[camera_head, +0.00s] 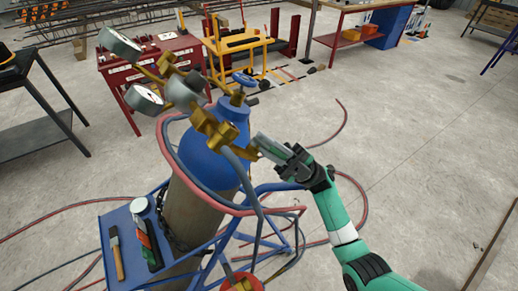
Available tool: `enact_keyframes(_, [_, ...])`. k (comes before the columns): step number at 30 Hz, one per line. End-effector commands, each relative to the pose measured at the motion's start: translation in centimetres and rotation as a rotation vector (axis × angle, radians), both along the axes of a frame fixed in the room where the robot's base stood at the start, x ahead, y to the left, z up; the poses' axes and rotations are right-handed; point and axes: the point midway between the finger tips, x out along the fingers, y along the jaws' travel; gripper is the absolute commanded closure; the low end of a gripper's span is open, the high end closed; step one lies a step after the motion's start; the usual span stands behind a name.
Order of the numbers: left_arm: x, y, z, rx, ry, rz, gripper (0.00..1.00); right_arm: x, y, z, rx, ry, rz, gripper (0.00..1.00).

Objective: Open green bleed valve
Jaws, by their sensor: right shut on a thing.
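A blue-topped gas cylinder (222,165) stands upright on a blue cart. A brass regulator fitting (217,128) with hoses is mounted at its top. My right gripper (263,146) reaches in from the lower right and is shut at the right end of the brass fitting, beside the cylinder's shoulder. The small part between its fingers is mostly hidden, and I cannot make out a green valve there. A blue handwheel (244,79) sits above the cylinder. My left gripper is not in view.
Two round gauges, an upper (120,42) and a lower (145,98), stick out left of the regulator. Red and grey hoses loop around the cylinder and over the floor. The blue cart tray (118,222) holds tools. The floor to the right is mostly clear.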

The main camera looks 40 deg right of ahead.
Motion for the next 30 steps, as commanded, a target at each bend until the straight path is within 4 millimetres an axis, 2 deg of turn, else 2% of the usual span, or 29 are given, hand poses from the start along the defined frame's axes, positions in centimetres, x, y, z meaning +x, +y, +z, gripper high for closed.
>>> enact_keyframes(8, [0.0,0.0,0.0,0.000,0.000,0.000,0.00,0.0,0.0,0.0,0.000,0.000,0.000,1.00])
enact_keyframes(9, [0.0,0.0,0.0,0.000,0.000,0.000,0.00,0.0,0.0,0.0,0.000,0.000,0.000,0.84])
enact_keyframes(11, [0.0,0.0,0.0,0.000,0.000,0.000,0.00,0.0,0.0,0.0,0.000,0.000,0.000,0.76])
enact_keyframes(21, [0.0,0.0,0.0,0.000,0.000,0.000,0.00,-0.1,-0.2,-0.3,0.000,0.002,-0.001,0.76])
enact_keyframes(26, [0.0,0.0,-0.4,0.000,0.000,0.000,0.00,-0.9,-1.7,-2.2,0.001,0.005,-0.004,0.76])
enact_keyframes(30, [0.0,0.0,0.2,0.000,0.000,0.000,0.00,-2.9,-4.8,-2.1,0.000,0.000,-0.008,0.76])
